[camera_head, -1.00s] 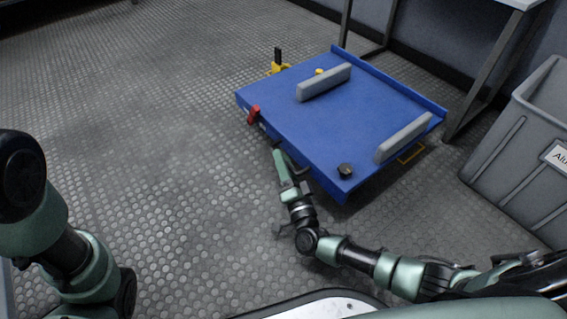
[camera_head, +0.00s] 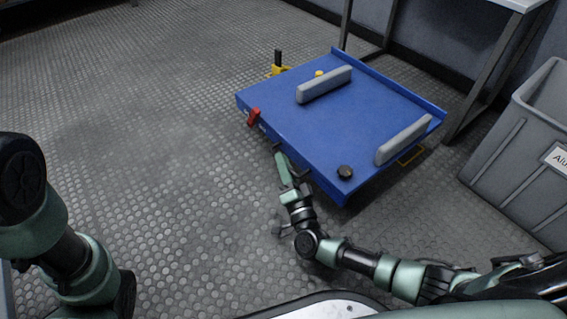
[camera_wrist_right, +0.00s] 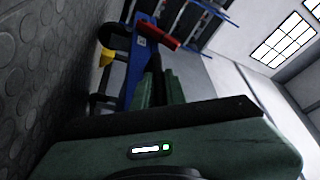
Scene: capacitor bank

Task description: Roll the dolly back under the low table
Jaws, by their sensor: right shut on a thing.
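The blue dolly (camera_head: 330,125) stands on the floor in the middle of the head view. My right gripper (camera_head: 278,152) is at the dolly's near side, shut on a dark handle there; the fingers hide most of the grip. In the right wrist view the fingers (camera_wrist_right: 160,85) close at a dark bar beside the blue edge (camera_wrist_right: 143,55). The low table (camera_head: 500,75) stands behind the dolly at the upper right. My left gripper is out of view.
A grey bin (camera_head: 520,150) stands right of the dolly, close to the table leg. The floor on the left is clear.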

